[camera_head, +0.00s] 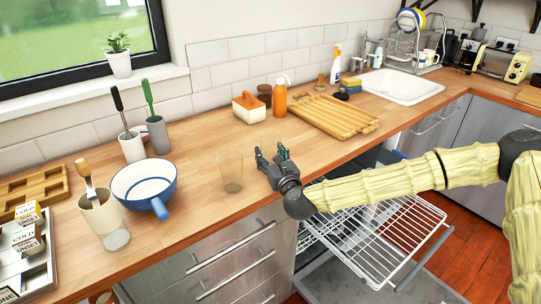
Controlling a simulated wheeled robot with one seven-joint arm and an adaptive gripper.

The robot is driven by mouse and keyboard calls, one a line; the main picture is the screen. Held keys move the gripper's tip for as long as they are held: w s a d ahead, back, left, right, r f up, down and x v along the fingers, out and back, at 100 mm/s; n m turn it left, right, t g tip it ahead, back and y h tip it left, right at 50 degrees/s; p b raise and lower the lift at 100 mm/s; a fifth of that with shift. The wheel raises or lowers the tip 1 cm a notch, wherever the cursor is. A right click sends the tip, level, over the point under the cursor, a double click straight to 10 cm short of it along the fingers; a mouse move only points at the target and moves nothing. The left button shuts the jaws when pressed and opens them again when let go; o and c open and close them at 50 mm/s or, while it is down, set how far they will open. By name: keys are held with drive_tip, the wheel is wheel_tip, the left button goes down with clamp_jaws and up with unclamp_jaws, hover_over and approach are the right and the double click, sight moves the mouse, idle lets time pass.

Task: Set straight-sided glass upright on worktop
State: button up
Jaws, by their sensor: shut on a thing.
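My gripper (271,153) is over the worktop (205,150) near its front edge, with its dark fingers pointing towards the back wall. It is shut on a clear thing between the fingers that barely shows, which I take to be the straight-sided glass; its tilt cannot be told. A clear, faintly tinted tumbler (231,172) stands upright on the worktop just left of my gripper, apart from the fingers.
A blue and white pan (145,185) and a utensil jar (104,222) stand at left. An open dishwasher rack (375,245) juts out below my arm.

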drive_tip(key=shift+f+b, duration=0.35)
drive_tip(key=shift+b, duration=0.05)
drive_tip(key=o, duration=1.2)
drive_tip(key=shift+s, duration=0.1)
drive_tip(key=v, duration=1.1)
drive_tip(key=shift+s+d, duration=0.15)
drive_tip(key=shift+s, duration=0.2)
